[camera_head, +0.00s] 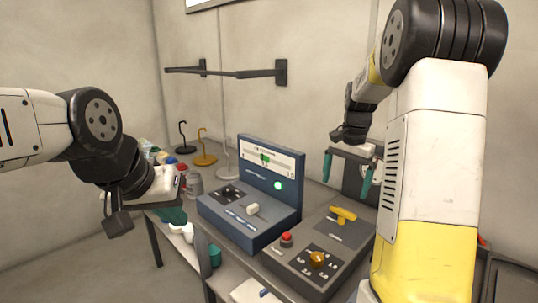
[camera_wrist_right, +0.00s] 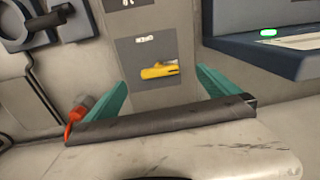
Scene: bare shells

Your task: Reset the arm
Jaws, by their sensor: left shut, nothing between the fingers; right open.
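My right gripper (camera_head: 346,180) is open and empty above the grey control box in the head view. Its two teal fingers are spread apart. In the right wrist view the open right gripper (camera_wrist_right: 163,88) has a yellow handle (camera_wrist_right: 158,70) in view beyond the gap between its fingers, apart from them. That yellow handle (camera_head: 342,214) sits on top of the grey control box (camera_head: 300,268) in the head view. My left gripper (camera_head: 172,213) is at the left, near the left end of the table, with its fingers partly hidden; it is shut and empty.
The grey box also carries a red button (camera_head: 286,239) and an orange knob (camera_head: 317,259). A blue console (camera_head: 250,222) with a lit green spot stands beside it. Hook stands (camera_head: 204,150) and small items crowd the table's far left. A dark rail (camera_head: 230,73) is on the wall.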

